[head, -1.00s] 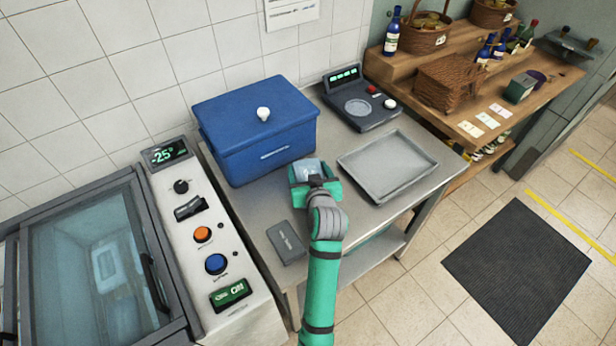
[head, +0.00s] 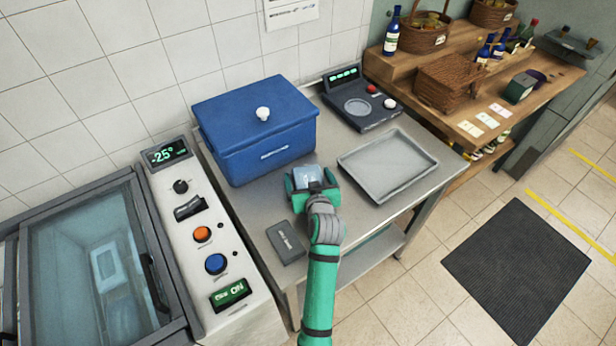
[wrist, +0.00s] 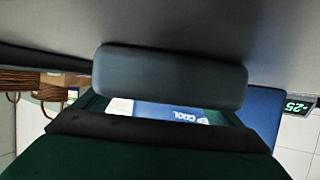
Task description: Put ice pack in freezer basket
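My gripper (head: 310,182) is over the steel table, in front of the blue cool box. Its green fingers sit on either side of a pale blue pack, the ice pack (head: 308,175), and look closed on it. I cannot tell whether the pack touches the table. The freezer (head: 134,186) at the left has a glass lid that is shut. A pale basket (head: 105,262) shows dimly through the glass.
The blue cool box (head: 255,150) stands behind my gripper, its lid on. A grey tray (head: 346,168) is at the right, a small dark box (head: 286,243) at the front. A control panel (head: 194,213) with knobs and buttons lies between freezer and table. A scale (head: 378,118) stands behind.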

